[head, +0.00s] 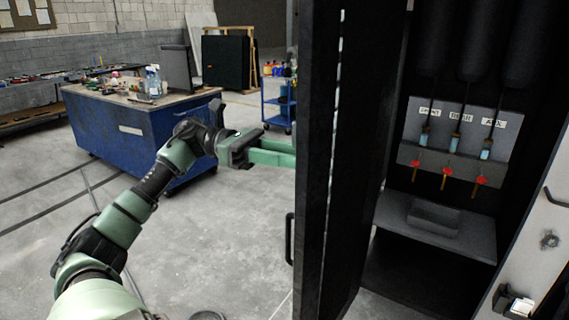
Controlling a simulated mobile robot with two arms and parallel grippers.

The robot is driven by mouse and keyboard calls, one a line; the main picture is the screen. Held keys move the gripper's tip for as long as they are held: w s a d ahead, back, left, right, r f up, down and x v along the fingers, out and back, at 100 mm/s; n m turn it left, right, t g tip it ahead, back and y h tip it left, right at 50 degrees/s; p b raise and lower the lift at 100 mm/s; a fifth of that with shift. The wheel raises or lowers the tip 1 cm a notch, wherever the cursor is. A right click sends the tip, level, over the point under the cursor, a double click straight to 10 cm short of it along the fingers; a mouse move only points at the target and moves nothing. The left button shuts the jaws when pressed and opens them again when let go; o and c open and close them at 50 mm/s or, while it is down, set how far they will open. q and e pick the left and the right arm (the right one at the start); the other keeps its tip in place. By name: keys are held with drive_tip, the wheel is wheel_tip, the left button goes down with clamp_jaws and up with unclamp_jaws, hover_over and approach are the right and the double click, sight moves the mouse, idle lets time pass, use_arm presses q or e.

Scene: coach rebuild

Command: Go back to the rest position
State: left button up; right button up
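My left arm comes in from the lower left, and its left gripper (292,153) points right at the tall dark cabinet door (322,170). Its two green fingers run up to the door's left edge. The fingertips are cut off from sight there, so I cannot tell whether they touch the door or how far apart they are. My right gripper is not in view.
The open dark cabinet holds a grey panel (408,153) with labelled slots and red-tagged items, above a grey shelf (392,212). A blue workbench (140,135) stands behind my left arm. A blue cart (271,112) is farther back. Concrete floor (220,240) is mostly clear.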

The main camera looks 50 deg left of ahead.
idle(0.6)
